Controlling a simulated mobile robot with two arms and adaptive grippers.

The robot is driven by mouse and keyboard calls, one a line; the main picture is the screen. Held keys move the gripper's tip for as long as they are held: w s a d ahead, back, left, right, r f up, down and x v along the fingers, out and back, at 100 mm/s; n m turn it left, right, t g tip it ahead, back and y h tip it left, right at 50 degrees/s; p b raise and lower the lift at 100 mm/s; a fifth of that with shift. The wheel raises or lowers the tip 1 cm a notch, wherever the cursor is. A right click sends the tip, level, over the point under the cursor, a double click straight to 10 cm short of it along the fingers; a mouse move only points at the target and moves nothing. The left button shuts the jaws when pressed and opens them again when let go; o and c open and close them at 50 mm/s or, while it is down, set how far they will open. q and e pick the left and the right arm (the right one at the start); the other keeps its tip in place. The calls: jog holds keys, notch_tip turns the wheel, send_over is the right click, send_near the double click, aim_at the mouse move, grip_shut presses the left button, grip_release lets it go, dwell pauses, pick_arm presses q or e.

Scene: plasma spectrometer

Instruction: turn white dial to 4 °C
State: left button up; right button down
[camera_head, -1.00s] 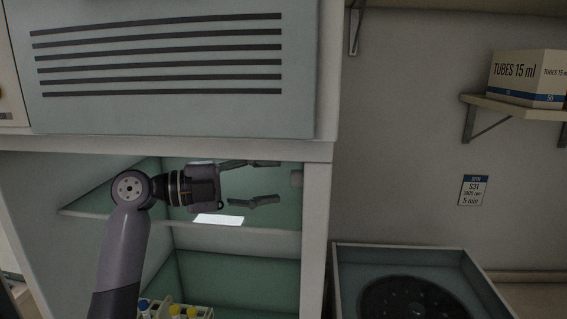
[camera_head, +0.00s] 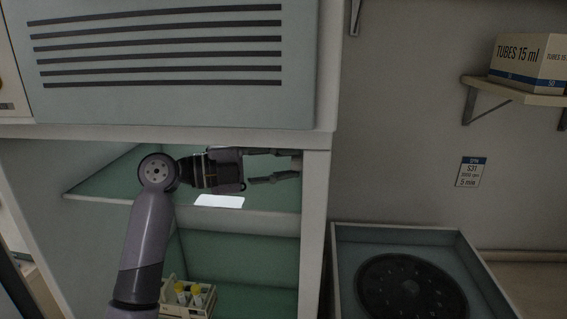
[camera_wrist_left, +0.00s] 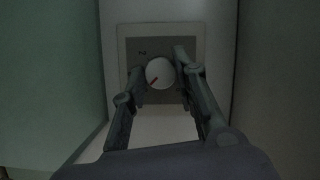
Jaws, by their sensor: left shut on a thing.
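The white dial (camera_wrist_left: 160,73) sits on a grey square plate (camera_wrist_left: 188,42) on the cabinet's inner wall. It has a red pointer mark that slants to the lower left; a dark character, too unclear to read, shows at the plate's upper left. My left gripper (camera_wrist_left: 161,76) has its two fingers on either side of the dial and is shut on it. In the head view the left gripper (camera_head: 298,164) reaches right inside the cabinet, fingertips at the right wall, where the dial is mostly hidden. My right gripper is not in view.
A rack (camera_head: 206,299) with yellow-capped tubes stands on the cabinet floor. The cabinet's right post (camera_head: 314,230) is close to the fingertips. A centrifuge (camera_head: 410,290) stands outside at right.

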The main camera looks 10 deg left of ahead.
pick_arm(q)
grip_shut()
jog(key=shift+f+n+b, duration=0.2)
jog(key=shift+n+b, duration=0.1)
jog(key=shift+b, duration=0.45)
jog(key=shift+n+y+b, duration=0.4)
jog(key=shift+r+n+g+y, duration=0.3)
jog(key=shift+n+g, duration=0.1)
jog(key=shift+n, duration=0.4)
jog(key=shift+n+g, duration=0.4)
jog(key=shift+n, duration=0.4)
jog(key=o, duration=0.6)
grip_release()
jog(key=shift+c, duration=0.2)
jog(key=shift+o, duration=0.3)
